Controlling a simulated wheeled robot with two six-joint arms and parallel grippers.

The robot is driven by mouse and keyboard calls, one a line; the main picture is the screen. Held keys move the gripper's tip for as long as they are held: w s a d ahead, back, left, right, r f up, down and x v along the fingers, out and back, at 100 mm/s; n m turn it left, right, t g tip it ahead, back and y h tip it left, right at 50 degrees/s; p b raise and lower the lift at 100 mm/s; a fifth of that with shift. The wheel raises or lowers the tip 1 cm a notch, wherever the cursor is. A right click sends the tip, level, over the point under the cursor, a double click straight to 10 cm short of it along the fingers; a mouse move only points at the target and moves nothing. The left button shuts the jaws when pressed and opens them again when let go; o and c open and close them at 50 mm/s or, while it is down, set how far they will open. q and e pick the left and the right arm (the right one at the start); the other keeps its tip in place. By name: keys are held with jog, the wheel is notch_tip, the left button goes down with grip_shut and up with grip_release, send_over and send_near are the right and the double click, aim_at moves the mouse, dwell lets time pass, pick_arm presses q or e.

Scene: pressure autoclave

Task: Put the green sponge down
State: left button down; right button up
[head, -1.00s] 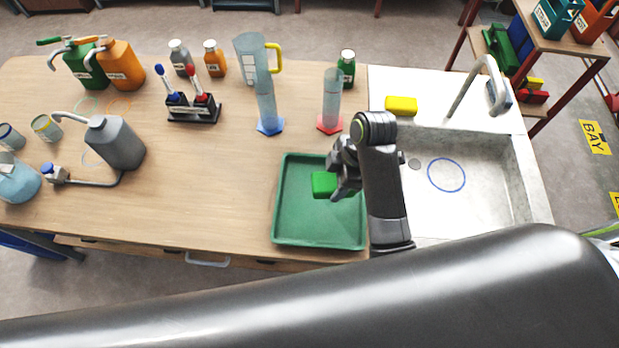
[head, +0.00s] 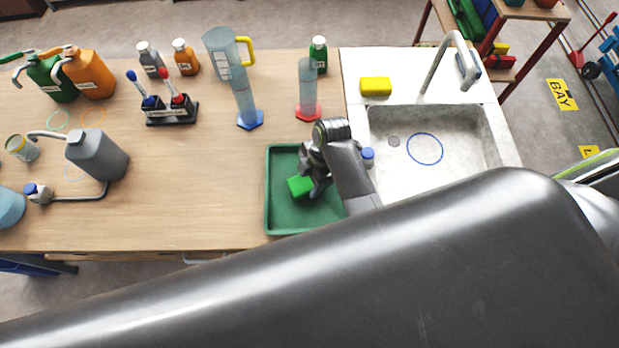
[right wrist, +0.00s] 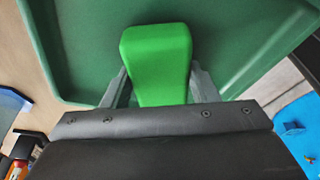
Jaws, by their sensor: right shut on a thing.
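The green sponge (head: 300,187) is held in my right gripper (head: 308,180), over the green tray (head: 268,205). In the right wrist view the sponge (right wrist: 156,62) sits between the two fingers (right wrist: 160,88), with the tray's floor (right wrist: 90,45) behind it. I cannot tell whether the sponge touches the tray. A dark arm of mine crosses the lower part of the head view and hides the tray's near right corner. My left gripper is not in view.
The sink (head: 450,150) lies right of the tray, with a yellow sponge (head: 376,86) on its back ledge. A blue-capped item (head: 367,155) shows beside my right arm. Measuring cylinders (head: 308,90) stand behind the tray.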

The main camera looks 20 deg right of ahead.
jog(key=shift+f, duration=0.45)
jog(key=shift+d, duration=0.1)
jog(key=shift+f, duration=0.2)
jog(key=o, duration=0.9)
